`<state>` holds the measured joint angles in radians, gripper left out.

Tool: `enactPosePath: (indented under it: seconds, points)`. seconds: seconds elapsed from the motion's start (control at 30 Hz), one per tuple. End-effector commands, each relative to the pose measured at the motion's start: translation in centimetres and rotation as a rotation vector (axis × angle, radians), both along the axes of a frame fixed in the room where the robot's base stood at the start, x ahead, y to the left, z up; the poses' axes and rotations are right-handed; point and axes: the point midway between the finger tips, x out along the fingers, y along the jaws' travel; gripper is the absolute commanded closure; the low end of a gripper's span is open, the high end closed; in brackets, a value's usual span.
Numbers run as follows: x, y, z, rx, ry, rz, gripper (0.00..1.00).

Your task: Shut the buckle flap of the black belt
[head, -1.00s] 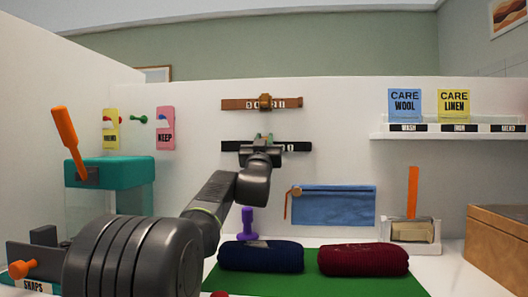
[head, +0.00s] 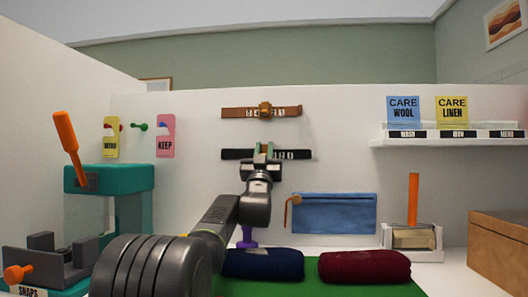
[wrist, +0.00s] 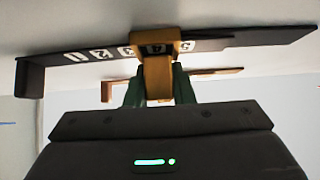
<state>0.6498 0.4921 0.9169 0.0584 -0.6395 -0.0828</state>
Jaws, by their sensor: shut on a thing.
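The black belt (head: 295,155) is fixed level on the pale wall, below a brown belt. In the wrist view the black belt (wrist: 65,67) crosses the top with white numbers along it. Its brass buckle (wrist: 162,46) sits around it at the 4. The buckle flap (wrist: 158,80) stands out from the belt toward me, between the green fingers of my gripper (wrist: 158,92). My gripper (head: 264,151) is shut on the flap, in front of the belt. In the head view my gripper hides the buckle and part of the belt.
The brown belt (head: 240,113) hangs just above. A blue pouch (head: 333,213) is on the wall at lower right. Rolled navy (head: 262,264) and maroon (head: 365,267) cloths lie below. A teal box with an orange lever (head: 67,145) stands left.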

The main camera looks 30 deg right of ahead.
Motion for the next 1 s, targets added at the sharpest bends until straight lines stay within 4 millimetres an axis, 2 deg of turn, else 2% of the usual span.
enactPosePath:
  seconds: [0.03, 0.07, 0.17, 0.47, 0.67, 0.93, 1.0]
  points:
    - [0.0, 0.0, -0.1, 0.002, 0.002, 0.000, 1.00]
    - [0.0, 0.0, -0.1, 0.002, 0.002, 0.000, 0.76]
    - [0.0, 0.0, -0.1, 0.001, 0.002, 0.000, 0.57]
    - [0.0, 0.0, -0.1, 0.001, 0.002, 0.000, 0.56]
    - [-0.6, 0.6, -1.0, 0.002, 0.002, 0.000, 0.56]
    - [-2.8, 2.4, -3.8, 0.003, 0.004, 0.000, 0.56]
    - [-3.9, 3.3, -3.4, 0.001, 0.001, 0.000, 0.56]
